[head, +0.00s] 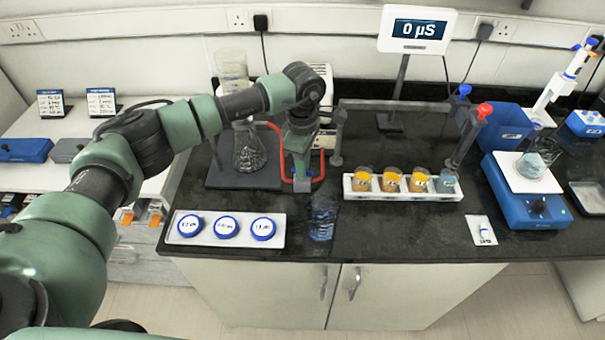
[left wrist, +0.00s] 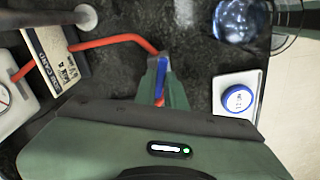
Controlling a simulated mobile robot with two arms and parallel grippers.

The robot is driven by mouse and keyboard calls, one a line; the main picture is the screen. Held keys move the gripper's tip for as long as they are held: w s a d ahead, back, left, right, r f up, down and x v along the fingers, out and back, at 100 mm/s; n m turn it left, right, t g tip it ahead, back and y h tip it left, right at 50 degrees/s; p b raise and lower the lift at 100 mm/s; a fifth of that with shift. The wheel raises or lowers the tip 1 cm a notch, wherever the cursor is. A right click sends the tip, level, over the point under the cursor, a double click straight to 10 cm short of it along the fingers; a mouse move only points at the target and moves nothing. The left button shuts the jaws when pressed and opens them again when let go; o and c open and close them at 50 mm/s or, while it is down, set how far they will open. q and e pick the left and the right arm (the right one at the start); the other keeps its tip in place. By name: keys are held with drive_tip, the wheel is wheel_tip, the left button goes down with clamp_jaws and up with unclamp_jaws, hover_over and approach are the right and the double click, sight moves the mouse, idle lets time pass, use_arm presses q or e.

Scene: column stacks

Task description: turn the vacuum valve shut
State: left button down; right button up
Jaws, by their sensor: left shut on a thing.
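The vacuum valve shows as a small blue part (left wrist: 162,72) in the left wrist view, in line with red tubing (left wrist: 110,42). My left gripper (left wrist: 161,88) points down over it, with its green fingers closed on both sides of the blue part. In the head view the left gripper (head: 301,172) is low over the black bench, inside the loop of red tubing (head: 284,160). The fingers hide most of the valve, so its turn angle cannot be told. My right gripper is not in view.
A glass flask (head: 249,152) stands on a dark plate left of the gripper. A glass beaker (head: 322,220) stands near the front edge, beside a white tray (head: 180,240) of blue-lidded jars. A white rack (head: 400,192) of cups stands right.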

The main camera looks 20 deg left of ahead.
use_arm(q)
drive_tip(key=m+b, duration=0.6)
drive_tip(key=b, duration=0.1)
drive_tip(key=shift+w+f+m, duration=0.1)
drive_tip(key=shift+m, duration=0.2)
drive_tip(key=shift+m+b, duration=0.9)
drive_tip(key=shift+b, duration=0.05)
drive_tip(key=m+b, duration=0.2)
drive_tip(key=m, duration=0.1)
drive_tip(key=shift+r+m+b, duration=0.25)
drive_tip(key=shift+m+b, duration=0.2)
drive_tip(key=shift+m, duration=0.85)
drive_tip(key=c, duration=1.5)
unclamp_jaws()
drive_tip(key=shift+c, duration=0.2)
drive_tip(key=shift+o, duration=0.3)
drive_tip(key=shift+f, duration=0.1)
